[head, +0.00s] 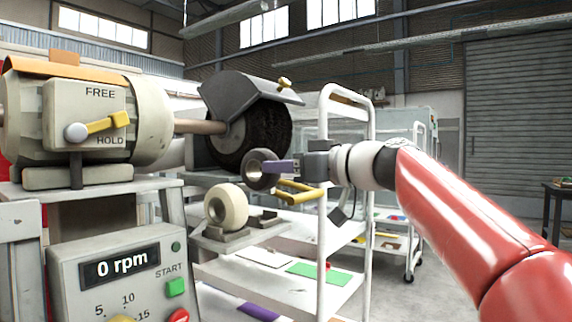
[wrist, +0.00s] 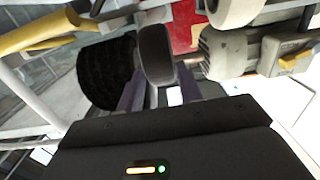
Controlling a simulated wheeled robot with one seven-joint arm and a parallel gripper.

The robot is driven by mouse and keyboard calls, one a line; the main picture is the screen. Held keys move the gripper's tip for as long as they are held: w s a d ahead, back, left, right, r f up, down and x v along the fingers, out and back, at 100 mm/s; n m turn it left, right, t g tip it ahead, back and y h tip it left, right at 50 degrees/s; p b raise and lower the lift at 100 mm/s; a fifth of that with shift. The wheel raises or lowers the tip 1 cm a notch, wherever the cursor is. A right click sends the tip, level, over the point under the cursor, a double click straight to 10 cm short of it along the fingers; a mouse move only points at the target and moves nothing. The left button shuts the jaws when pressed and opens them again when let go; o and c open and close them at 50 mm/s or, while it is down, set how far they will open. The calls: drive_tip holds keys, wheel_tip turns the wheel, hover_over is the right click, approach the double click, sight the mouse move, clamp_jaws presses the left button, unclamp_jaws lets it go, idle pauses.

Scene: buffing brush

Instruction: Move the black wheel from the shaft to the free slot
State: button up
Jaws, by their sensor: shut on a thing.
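The black bristled wheel (head: 264,135) is on the shaft (head: 197,127) under the grey guard; it also shows left of my fingers in the wrist view (wrist: 104,72). My gripper (head: 279,167) is shut on a dark grey wheel (head: 257,175), with its purple fingers on either side of it in the wrist view (wrist: 157,55). The grey wheel is in front of the lower part of the black wheel and appears raised above the rack. On the rack (head: 213,239), a cream wheel (head: 228,207) stands in the nearer slot. The slot behind it (head: 264,220) looks empty.
The motor (head: 150,115) carries a FREE/HOLD lever (head: 100,126). The panel display (head: 120,268) reads 0 rpm. A yellow handle (head: 300,192) shows just below my gripper. A white trolley upright (head: 324,240) stands close by. Open floor lies to the right.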

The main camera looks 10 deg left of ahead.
drive_tip(key=shift+f+b, duration=2.4)
drive_tip(key=shift+f, duration=0.45)
drive_tip(key=o, duration=1.1)
drive_tip(key=shift+d, duration=0.1)
drive_tip(key=b+v, duration=0.2)
drive_tip(key=v, duration=0.6)
drive_tip(key=s+d+f+m+h+p, duration=0.3)
drive_tip(key=s+d+f, duration=0.4)
drive_tip(key=f, duration=0.4)
drive_tip(key=s+d+f+m+h+p, duration=0.3)
drive_tip(key=s+d+f+m+h, duration=0.3)
drive_tip(key=f, duration=0.5)
drive_tip(key=s+d+f+m+g+h+p, duration=0.1)
drive_tip(key=s+d+f+m+h+p, duration=0.2)
drive_tip(key=s+d+f+h, duration=0.4)
drive_tip(key=s+d+f+m, duration=0.1)
drive_tip(key=s+f, duration=0.2)
drive_tip(key=f, duration=0.2)
drive_tip(key=shift+d+m, duration=0.2)
drive_tip(key=shift+m, duration=0.1)
